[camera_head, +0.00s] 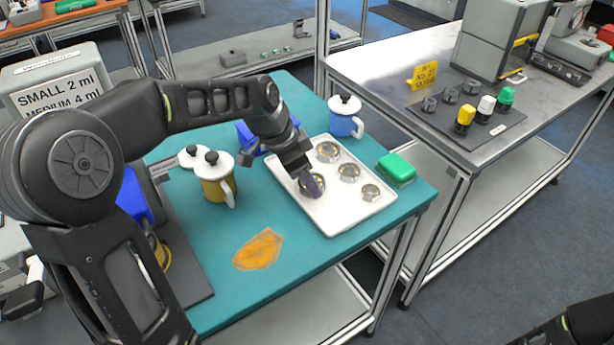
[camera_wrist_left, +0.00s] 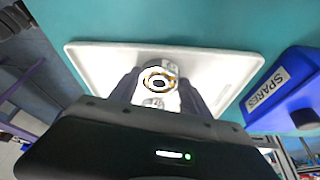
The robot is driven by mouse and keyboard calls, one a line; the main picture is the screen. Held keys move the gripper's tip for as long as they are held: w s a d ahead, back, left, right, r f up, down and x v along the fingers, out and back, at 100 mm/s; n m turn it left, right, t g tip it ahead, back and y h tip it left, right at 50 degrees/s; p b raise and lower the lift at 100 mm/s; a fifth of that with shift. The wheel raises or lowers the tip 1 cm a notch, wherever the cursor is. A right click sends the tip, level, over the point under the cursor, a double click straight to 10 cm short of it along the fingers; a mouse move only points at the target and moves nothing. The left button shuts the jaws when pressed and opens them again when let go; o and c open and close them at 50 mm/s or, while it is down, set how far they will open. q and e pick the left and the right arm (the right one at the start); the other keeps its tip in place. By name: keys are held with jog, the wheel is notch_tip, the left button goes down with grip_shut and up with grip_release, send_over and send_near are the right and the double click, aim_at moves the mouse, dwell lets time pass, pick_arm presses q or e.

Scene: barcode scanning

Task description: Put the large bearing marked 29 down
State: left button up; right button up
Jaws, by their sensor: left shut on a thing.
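My left gripper (camera_head: 312,188) reaches down over the near left part of the white tray (camera_head: 334,226) and is shut on a metal bearing (camera_head: 309,181). In the left wrist view the held bearing (camera_wrist_left: 160,82) is a ring with an orange-brown inner band, between the two dark fingers (camera_wrist_left: 158,95). Its marking is too small to read. I cannot tell whether it touches the tray. Other bearings (camera_head: 328,151), (camera_head: 349,172) and (camera_head: 370,192) sit in a diagonal row on the tray. My right gripper is out of view; only part of my right arm shows at the lower right.
A green box (camera_head: 397,168) lies right of the tray and a blue mug (camera_head: 345,122) stands behind it. A yellow mug (camera_head: 216,180) stands to the left. A blue SPARES bin (camera_wrist_left: 285,92) is close beside the tray.

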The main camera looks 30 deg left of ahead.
pick_arm(q)
jog(key=o, duration=1.7)
jog(key=shift+r, duration=0.2)
jog(key=v, duration=1.1)
jog(key=shift+s+a+r, duration=0.1)
jog(key=shift+r, duration=0.25)
